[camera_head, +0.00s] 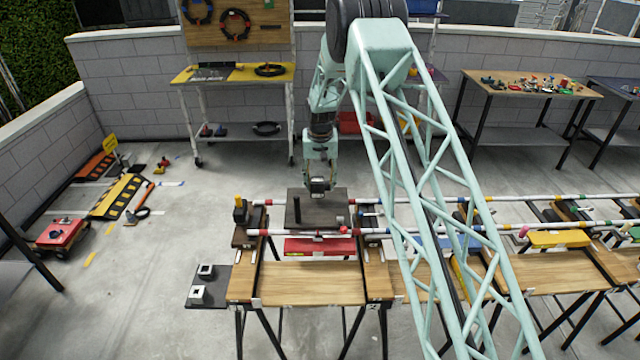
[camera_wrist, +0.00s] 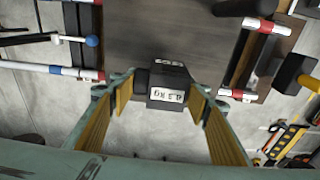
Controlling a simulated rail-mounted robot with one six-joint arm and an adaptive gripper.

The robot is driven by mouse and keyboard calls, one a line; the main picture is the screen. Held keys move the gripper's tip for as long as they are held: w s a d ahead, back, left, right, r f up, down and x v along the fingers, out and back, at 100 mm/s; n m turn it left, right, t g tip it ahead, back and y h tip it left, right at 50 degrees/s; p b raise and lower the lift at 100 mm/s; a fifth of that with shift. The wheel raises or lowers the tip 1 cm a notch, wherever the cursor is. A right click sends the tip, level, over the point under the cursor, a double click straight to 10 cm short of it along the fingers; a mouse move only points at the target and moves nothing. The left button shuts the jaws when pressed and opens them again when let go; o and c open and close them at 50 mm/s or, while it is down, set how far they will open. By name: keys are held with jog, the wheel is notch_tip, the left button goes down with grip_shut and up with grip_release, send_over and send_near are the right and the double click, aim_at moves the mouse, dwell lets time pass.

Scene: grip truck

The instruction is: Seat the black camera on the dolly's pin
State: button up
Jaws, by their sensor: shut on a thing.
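My gripper (camera_head: 319,172) is shut on the black camera (camera_head: 318,185), a small dark box with a white label. In the wrist view, the camera (camera_wrist: 168,84) sits between the yellow-padded fingers of my gripper (camera_wrist: 162,90). A dark flat platform (camera_head: 304,212), which looks like the dolly, lies across the rails. The camera overlaps the platform's far edge in the head view, and the edge of the platform (camera_wrist: 150,28) in the wrist view. I cannot tell the height gap between them.
Red, white and blue banded rails (camera_head: 300,233) run beside the platform. Wooden benches (camera_head: 312,283) stand in front. A blue ball-ended lever (camera_wrist: 92,40) lies left of the platform in the wrist view. Open concrete floor (camera_head: 215,210) is at the left.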

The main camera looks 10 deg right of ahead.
aim_at(320, 190)
jog(key=shift+f+b, duration=0.75)
jog(key=shift+f, duration=0.65)
jog(key=shift+f, duration=0.3)
jog(key=o, duration=1.1)
jog(key=shift+c, duration=0.2)
jog(key=r, duration=0.7)
jog(key=s+r, duration=0.1)
jog(key=r, duration=0.2)
jog(key=shift+s+a+r, duration=0.1)
jog(key=shift+a+r, duration=0.05)
jog(key=shift+r, duration=0.05)
jog(key=shift+s+r, duration=0.1)
jog(key=shift+r, duration=0.65)
